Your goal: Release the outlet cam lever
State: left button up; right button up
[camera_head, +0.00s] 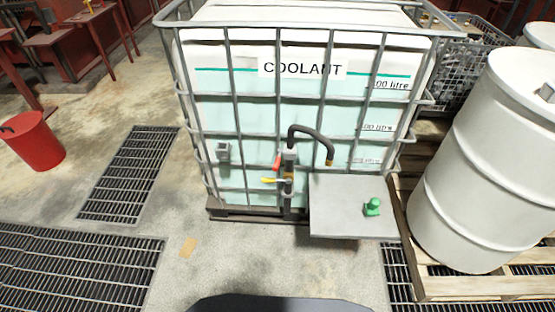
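A caged white coolant tank (226,75) stands ahead of me. At the lower middle of its front is an outlet with a black hose (312,135) curving over to the right. A small red lever-like part (278,159) sticks up at the left of the outlet. A yellow handle (271,180) points left just below it. Which of these is the cam lever, and its exact position, I cannot tell at this size. Neither of my grippers shows in the view.
A grey shelf (345,210) with a green fitting (372,207) juts out right of the outlet. A white drum (485,160) stands on a wooden pallet (450,288) at right. A red bucket (33,142) is at left. Concrete floor with grates (128,180) lies in front.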

aim_at(276, 162)
jog(key=u, duration=0.45)
jog(key=k, duration=0.55)
jog(key=u, duration=1.05)
jog(key=i, duration=1.25)
jog(key=z, duration=0.85)
